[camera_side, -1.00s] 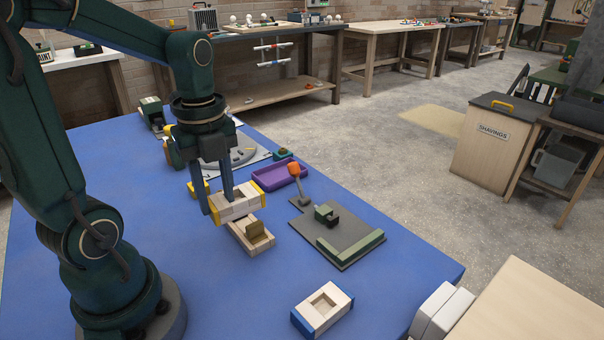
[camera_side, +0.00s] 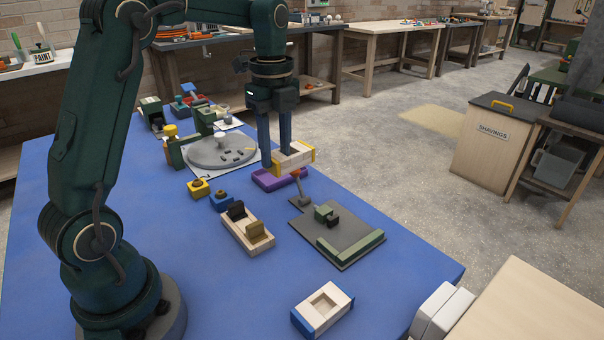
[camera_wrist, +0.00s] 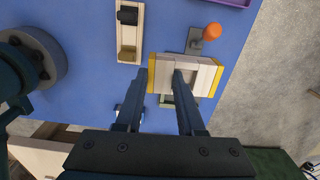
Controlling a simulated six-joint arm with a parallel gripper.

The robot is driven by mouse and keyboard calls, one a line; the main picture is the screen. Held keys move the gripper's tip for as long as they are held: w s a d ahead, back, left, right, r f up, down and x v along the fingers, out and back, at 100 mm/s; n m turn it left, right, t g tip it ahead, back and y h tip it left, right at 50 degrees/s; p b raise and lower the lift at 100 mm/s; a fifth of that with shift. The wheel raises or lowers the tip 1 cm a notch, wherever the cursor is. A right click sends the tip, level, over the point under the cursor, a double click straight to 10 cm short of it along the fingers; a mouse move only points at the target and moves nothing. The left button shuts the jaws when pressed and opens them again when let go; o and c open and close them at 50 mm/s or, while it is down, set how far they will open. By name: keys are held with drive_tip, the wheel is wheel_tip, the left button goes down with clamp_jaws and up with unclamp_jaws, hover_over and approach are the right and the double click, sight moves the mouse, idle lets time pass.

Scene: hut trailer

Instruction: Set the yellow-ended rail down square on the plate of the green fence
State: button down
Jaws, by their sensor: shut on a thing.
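The yellow-ended rail (camera_side: 295,155) is a pale wooden block piece with yellow ends. My gripper (camera_side: 278,160) is shut on it and holds it in the air, in the side view over the purple tray and the orange-topped handle. In the wrist view my gripper (camera_wrist: 160,74) has its fingers at the rail (camera_wrist: 208,75), which spans sideways. The grey plate (camera_side: 325,226) lies on the blue table, with the green fence (camera_side: 354,249) along its front right edge. The rail is apart from the plate. In the wrist view the rail and fingers hide most of the plate.
A blue-ended rail (camera_side: 305,319) lies in front. A purple tray (camera_side: 270,181) is behind.

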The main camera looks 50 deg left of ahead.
drive_tip(key=shift+w+d+f, duration=0.4)
drive_tip(key=shift+d+f, duration=0.3)
drive_tip(key=shift+f, duration=0.05)
hover_over(337, 244)
wheel_tip(337, 244, down, 7)
drive_tip(key=shift+r, duration=0.15)
drive_tip(key=shift+f, duration=2.05)
drive_tip(key=shift+f, duration=0.15)
drive_tip(key=c, duration=0.5)
unclamp_jaws()
